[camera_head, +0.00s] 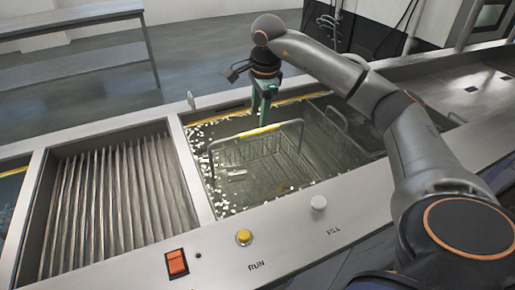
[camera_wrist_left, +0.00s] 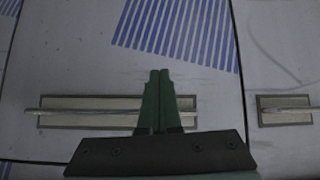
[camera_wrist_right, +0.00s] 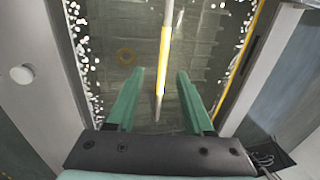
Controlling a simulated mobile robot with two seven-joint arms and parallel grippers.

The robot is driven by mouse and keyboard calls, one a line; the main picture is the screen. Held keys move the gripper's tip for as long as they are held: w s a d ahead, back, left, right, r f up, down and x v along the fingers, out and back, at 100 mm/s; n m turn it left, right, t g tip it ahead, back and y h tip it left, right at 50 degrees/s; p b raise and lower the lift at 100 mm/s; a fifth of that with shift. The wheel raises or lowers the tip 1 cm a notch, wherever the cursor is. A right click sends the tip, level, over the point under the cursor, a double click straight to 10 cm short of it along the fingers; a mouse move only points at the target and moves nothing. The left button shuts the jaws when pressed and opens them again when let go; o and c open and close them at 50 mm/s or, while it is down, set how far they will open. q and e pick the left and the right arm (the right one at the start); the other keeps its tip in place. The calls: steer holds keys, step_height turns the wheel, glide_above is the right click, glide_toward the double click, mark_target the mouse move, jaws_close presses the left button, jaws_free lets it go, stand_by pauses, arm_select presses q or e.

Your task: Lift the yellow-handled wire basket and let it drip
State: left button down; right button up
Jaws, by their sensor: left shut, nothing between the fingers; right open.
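The wire basket (camera_head: 250,155) sits in the tank's liquid. Its raised handle (camera_head: 258,131) has a yellow grip along the middle and bare metal ends. My right gripper (camera_head: 264,118) points down over the tank with its green fingers open, tips close to the yellow grip in the head view. In the right wrist view the handle (camera_wrist_right: 164,45) runs lengthwise between the open fingers (camera_wrist_right: 160,75); whether the tips reach down to its level I cannot tell. My left gripper (camera_wrist_left: 159,75) is shut and empty, seen only in the left wrist view.
The tank's steel rim (camera_head: 205,190) surrounds the basket. A ribbed bay (camera_head: 115,195) lies to the left. The front panel carries a red switch (camera_head: 177,263), a yellow RUN button (camera_head: 244,237) and a white FILL knob (camera_head: 319,203). Beneath the left gripper is a blue-striped pale surface (camera_wrist_left: 215,30).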

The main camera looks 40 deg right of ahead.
mark_target(256, 130)
steer(key=f, duration=0.2)
steer(key=w+f, duration=0.1)
steer(key=f, duration=0.2)
steer(key=w+f, duration=0.1)
steer(key=f, duration=0.2)
steer(key=shift+d+f, duration=0.15)
steer(key=shift+d, duration=0.2)
jaws_close()
steer(key=shift+w+r, duration=0.1)
steer(key=shift+r, duration=0.1)
stand_by(0.3)
